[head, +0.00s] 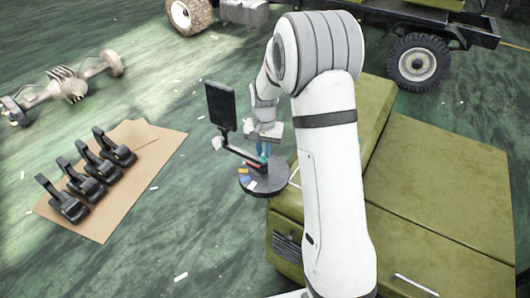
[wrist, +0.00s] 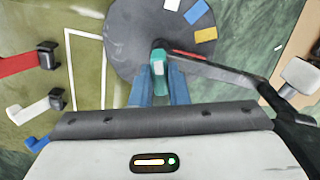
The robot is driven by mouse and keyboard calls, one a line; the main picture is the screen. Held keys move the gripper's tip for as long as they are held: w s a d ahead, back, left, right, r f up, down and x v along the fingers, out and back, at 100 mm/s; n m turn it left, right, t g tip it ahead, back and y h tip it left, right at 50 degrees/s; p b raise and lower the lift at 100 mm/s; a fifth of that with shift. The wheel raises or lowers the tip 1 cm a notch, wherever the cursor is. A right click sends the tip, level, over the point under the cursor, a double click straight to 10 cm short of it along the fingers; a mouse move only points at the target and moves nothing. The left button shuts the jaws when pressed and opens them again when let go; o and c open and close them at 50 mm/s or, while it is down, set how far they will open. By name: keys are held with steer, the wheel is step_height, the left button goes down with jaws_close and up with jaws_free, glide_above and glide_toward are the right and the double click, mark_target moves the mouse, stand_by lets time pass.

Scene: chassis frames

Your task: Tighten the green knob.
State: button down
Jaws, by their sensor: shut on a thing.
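The green knob (wrist: 158,68) sits at the lower end of a dark jointed arm (wrist: 215,70), above a round dark base (wrist: 125,30). My gripper (wrist: 160,82) has its two blue fingers on either side of the knob and is shut on it. In the head view my gripper (head: 264,147) points down over the round base (head: 272,184), and the knob is mostly hidden by the fingers. The dark arm (head: 240,153) rises to the left towards a black flat panel (head: 221,105).
A white round knob (head: 217,143) sits by the panel's foot. Olive boxes (head: 430,190) stand on the right. Several black clamp-like parts lie on cardboard (head: 110,220) at left. An axle (head: 70,82) lies behind. The green floor between is mostly clear.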

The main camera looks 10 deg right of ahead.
mark_target(264, 151)
steer(key=shift+w+r+m+b, duration=0.15)
steer(key=shift+m+b, duration=0.3)
steer(key=shift+m, duration=1.45)
steer(key=c, duration=1.4)
jaws_free()
steer(key=shift+r+b, duration=0.3)
steer(key=shift+r, duration=3.5)
